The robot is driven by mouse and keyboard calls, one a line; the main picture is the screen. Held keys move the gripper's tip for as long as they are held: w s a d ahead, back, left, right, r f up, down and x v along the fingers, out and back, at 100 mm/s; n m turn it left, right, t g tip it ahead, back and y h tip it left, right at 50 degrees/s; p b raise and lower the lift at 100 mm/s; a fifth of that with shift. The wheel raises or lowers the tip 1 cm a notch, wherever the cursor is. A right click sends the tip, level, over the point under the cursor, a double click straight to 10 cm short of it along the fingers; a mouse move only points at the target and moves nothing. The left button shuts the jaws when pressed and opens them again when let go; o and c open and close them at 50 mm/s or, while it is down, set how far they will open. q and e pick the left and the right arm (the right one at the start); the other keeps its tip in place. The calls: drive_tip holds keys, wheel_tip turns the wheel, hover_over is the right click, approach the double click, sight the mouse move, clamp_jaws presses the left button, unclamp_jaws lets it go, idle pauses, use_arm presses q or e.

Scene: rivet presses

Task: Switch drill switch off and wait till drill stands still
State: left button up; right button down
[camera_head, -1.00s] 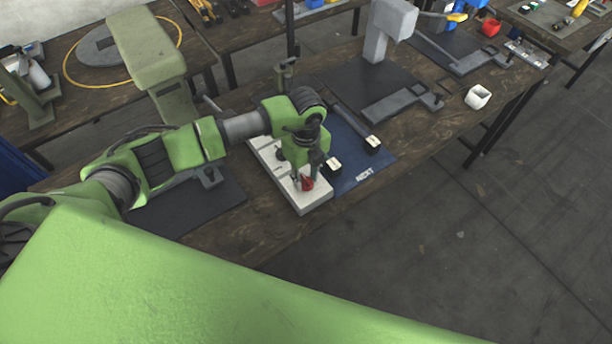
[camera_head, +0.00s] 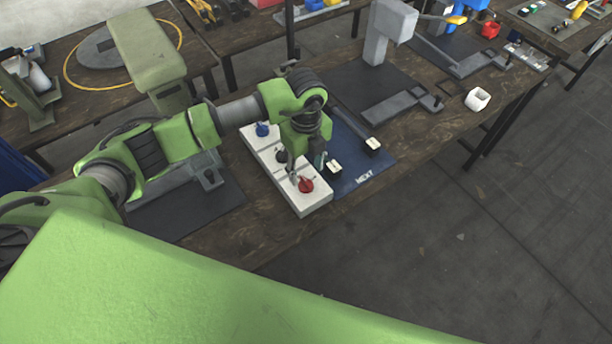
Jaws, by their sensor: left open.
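A white switch box (camera_head: 318,203) lies on the wooden bench and carries a blue knob (camera_head: 262,130), a dark knob (camera_head: 281,156) and a red knob (camera_head: 306,185). I cannot tell from any marking which one is the drill switch. My left gripper (camera_head: 306,167) points down at the box, just behind the red knob. It is open, with nothing seen between its fingers; one finger overlaps the knob's edge, and contact cannot be told. No drill can be clearly made out, nor whether anything spins. My right gripper is out of view.
A blue mat (camera_head: 372,183) marked "NEXT" lies right of the box with two small light blocks on it. A green press (camera_head: 145,48) stands at the left and a grey press (camera_head: 392,22) at the back. A white cup (camera_head: 477,98) sits near the bench edge.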

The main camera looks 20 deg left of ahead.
sight(306, 181)
use_arm(q)
wheel_tip(306, 181, up, 7)
idle(0.3)
idle(0.5)
